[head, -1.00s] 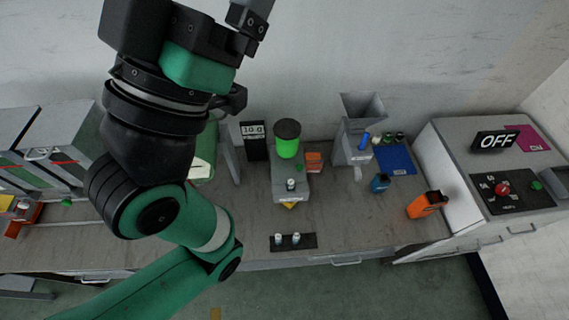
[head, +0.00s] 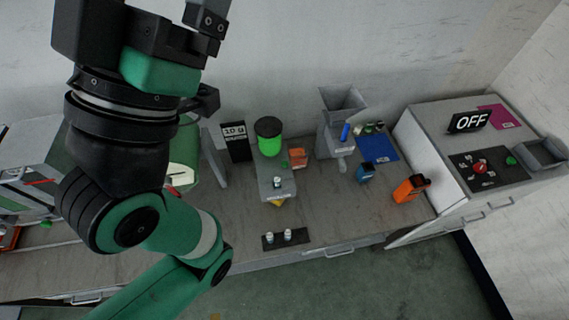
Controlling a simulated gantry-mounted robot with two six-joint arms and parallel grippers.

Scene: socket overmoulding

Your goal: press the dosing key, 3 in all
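The dosing unit (head: 275,186) is a grey stand at the middle of the bench. It carries a jar of bright green material (head: 269,143) with a dark lid, and a yellow part shows below its front. A small pale-and-dark piece sits on its front end; I cannot tell whether this or a small green spot beside the stand is the dosing key. A dark sign (head: 235,140) behind it reads about "10 g". My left gripper (head: 207,20) is raised at the upper left, away from the unit, its tips partly cut off. My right gripper is not in view.
A dark holder (head: 287,239) with two small pale pieces lies at the bench front. An orange block (head: 298,158), a grey hopper (head: 335,125), a blue mat (head: 377,148), a blue container (head: 365,172) and an orange bottle (head: 409,188) stand rightward. The right-hand machine's sign (head: 470,122) reads OFF.

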